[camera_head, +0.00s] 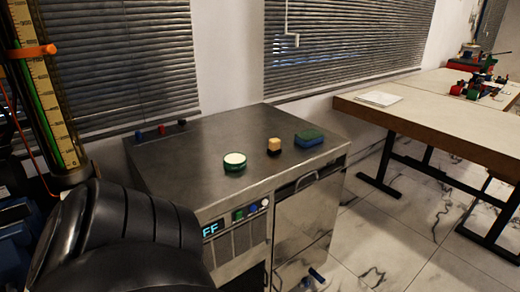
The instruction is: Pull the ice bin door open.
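The ice machine is a steel cabinet with a dark flat top (205,150). The ice bin door (303,222) looks like the shiny reflective panel on the right half of the front. Neither of my grippers shows; a large black rounded part, probably my arm, covers the lower left.
A small blue-handled part (316,274) shows low by the door. A gauge column (45,105) stands left. Marble floor is free between cabinet and table (440,115).

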